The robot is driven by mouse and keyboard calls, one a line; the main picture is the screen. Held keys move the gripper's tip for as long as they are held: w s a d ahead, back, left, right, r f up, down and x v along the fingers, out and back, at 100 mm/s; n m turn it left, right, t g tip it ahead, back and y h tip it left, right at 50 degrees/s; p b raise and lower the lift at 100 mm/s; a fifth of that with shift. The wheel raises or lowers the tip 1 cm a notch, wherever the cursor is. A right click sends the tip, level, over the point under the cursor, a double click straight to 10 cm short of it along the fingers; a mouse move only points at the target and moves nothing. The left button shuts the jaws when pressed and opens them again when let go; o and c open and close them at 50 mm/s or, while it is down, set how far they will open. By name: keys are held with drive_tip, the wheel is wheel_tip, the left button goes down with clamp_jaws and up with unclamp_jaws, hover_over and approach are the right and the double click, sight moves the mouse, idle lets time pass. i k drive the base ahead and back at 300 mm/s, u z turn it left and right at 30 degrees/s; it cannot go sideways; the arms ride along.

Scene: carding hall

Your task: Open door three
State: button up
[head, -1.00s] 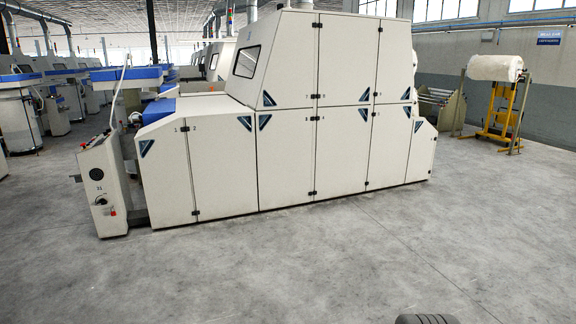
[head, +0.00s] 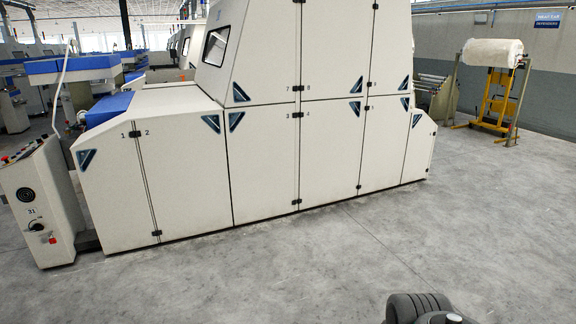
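Door three (head: 264,165) is a tall cream panel low on the front of the big carding machine. Its number 3 is at its upper right corner, beside the seam with door four (head: 330,155). A blue triangular corner piece (head: 236,120) is at its upper left. Dark hinge-like fittings sit on the seam between doors three and four. Door three looks closed, flush with its neighbours. Only a dark rounded part of my arm shows at the bottom right, well short of the machine. My gripper's fingers are not visible.
Doors one (head: 112,190) and two (head: 185,180) are left of door three, all closed. A control box (head: 40,205) stands at the machine's left end. A yellow stand (head: 494,98) with a white roll is at the back right. The grey floor ahead is clear.

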sight(260, 139)
drive_tip(key=u, duration=0.2)
drive_tip(key=i, duration=2.65)
drive_tip(key=u, duration=0.95)
drive_tip(key=i, duration=2.2)
drive_tip(key=u, duration=0.75)
drive_tip(key=i, duration=0.4)
